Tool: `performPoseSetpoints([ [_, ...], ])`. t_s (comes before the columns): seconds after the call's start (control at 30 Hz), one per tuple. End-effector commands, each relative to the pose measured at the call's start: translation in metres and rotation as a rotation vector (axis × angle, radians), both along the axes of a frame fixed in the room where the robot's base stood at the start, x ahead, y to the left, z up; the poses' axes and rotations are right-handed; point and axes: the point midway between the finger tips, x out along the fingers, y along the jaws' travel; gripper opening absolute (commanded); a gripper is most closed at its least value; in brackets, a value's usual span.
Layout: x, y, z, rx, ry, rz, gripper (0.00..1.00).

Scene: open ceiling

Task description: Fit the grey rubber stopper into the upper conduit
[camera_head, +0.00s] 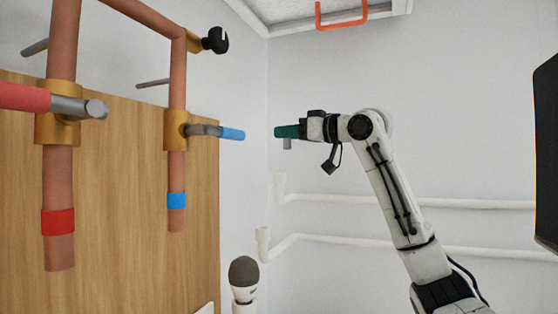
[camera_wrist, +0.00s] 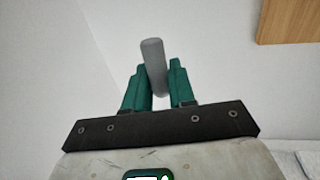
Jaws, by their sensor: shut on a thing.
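My gripper (camera_head: 284,132), with green fingers, is shut on the grey rubber stopper (camera_head: 287,144). The stopper's lower end hangs just below the fingers in the head view. In the wrist view the stopper (camera_wrist: 153,58) is a smooth grey cylinder between the fingers (camera_wrist: 157,72), slightly tilted, with its rounded end standing out past them. The upper conduit (camera_head: 281,183) is a white pipe on the back wall with a short upturned end at its left. That end appears below the stopper and slightly left in the head view, with a visible gap. Its opening cannot be made out.
The lower conduit (camera_head: 263,240) also has an upturned end. At left, copper pipes (camera_head: 177,95) with valves, including a blue-tipped handle (camera_head: 232,134), stand before a wooden panel (camera_head: 130,200). A dark dome (camera_head: 243,271) tops a white post. A dark panel (camera_head: 546,150) is at right.

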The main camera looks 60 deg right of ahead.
Motion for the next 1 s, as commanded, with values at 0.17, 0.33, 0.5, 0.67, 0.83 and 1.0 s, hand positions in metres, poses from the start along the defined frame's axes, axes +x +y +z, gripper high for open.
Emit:
performPoseSetpoints([
  [0.17,0.019,-0.010,-0.027,0.002,0.001,0.000,0.00],
  [0.33,0.026,-0.014,-0.036,0.000,-0.001,0.000,0.00],
  [0.5,0.034,-0.019,-0.048,0.002,0.001,0.000,0.00],
  [0.67,0.033,-0.019,-0.073,0.002,0.001,-0.002,0.00],
  [0.83,0.033,-0.018,-0.078,0.000,0.001,0.000,0.00],
  [1.0,0.034,-0.017,-0.078,0.000,0.001,0.001,0.33],
])
